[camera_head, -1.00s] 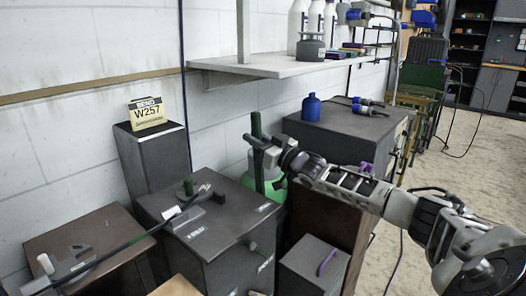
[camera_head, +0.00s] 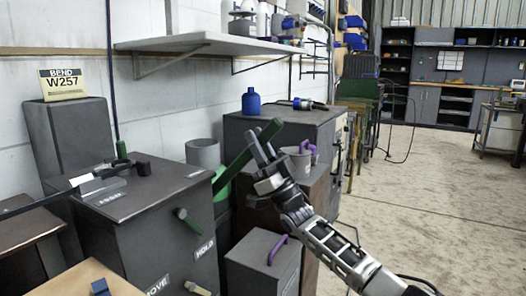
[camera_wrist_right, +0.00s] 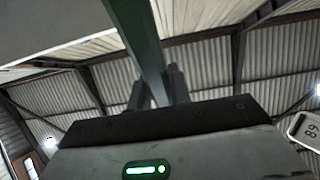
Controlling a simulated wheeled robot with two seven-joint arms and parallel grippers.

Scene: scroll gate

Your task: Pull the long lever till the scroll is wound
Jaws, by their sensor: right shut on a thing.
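The long lever is a green bar (camera_head: 235,165) beside the dark cabinet. It leans over, its upper end to the right. My right gripper (camera_head: 262,152) is shut on its upper part. In the wrist view the green bar (camera_wrist_right: 140,40) runs down between the fingers of my right gripper (camera_wrist_right: 160,92). The lever's lower end is hidden behind the cabinet. I cannot make out the scroll itself. My left gripper is not in view.
A dark cabinet (camera_head: 135,200) with a short green handle and the word HOLD stands to the left. A box with a purple handle (camera_head: 262,262) stands below my right arm. A blue bottle (camera_head: 251,102) sits on the cabinet behind.

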